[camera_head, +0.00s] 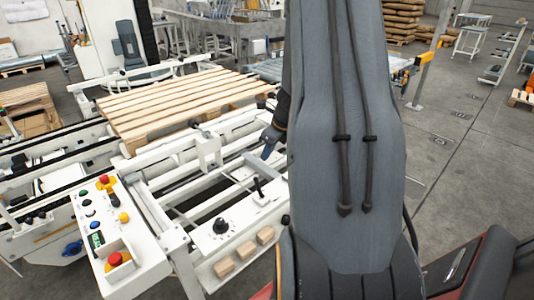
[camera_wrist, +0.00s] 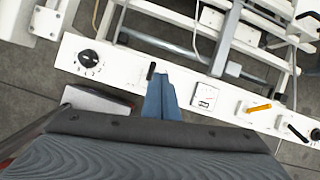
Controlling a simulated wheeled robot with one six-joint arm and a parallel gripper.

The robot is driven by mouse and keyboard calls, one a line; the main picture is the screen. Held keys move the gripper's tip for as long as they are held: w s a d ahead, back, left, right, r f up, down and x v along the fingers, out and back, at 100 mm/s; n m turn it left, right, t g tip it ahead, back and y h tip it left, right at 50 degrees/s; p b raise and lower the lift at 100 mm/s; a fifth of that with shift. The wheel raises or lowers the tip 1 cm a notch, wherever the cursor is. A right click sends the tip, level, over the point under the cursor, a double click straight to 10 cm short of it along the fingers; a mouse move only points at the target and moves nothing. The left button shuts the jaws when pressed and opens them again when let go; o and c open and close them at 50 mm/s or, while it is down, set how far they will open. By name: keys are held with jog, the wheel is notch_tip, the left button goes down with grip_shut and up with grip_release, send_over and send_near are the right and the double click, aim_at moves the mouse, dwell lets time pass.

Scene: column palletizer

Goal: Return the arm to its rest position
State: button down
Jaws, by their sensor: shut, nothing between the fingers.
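My arm (camera_head: 345,130) fills the middle right of the head view and hides part of the machine behind it. My gripper (camera_head: 267,154) shows at its left edge, pointing down over the white machine frame. In the wrist view my gripper (camera_wrist: 160,82) shows as narrow blue fingers, shut and empty. Their tips appear right beside a small black lever (camera_wrist: 151,70) on a white panel (camera_wrist: 120,63). I cannot tell whether they touch it. The same lever seems to show in the head view (camera_head: 257,186), below the fingers.
The panel also carries a black knob (camera_wrist: 88,57), a gauge (camera_wrist: 205,95), a yellow handle (camera_wrist: 259,108) and a black handle (camera_wrist: 297,132). A wooden pallet (camera_head: 180,100) lies on the conveyor. A button box (camera_head: 110,240) stands left. The floor (camera_head: 465,140) at right is open.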

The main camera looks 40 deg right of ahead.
dwell(0.5)
jog(key=s+a+r+n+g+b, duration=0.1)
jog(key=s+a+r+n, duration=0.1)
jog(key=a+n, duration=0.7)
jog(key=s+a+r+n+g+b, duration=0.1)
jog(key=s+a+r+n, duration=0.1)
jog(key=a+n, duration=0.7)
jog(key=s+a+r+n+g+b, duration=0.1)
jog(key=s+a+n, duration=0.9)
jog(key=a+n, duration=0.4)
jog(key=shift+s+r+n+h, duration=0.35)
jog(key=shift+n+h, duration=0.05)
jog(key=shift+n, duration=0.2)
jog(key=shift+d, duration=0.1)
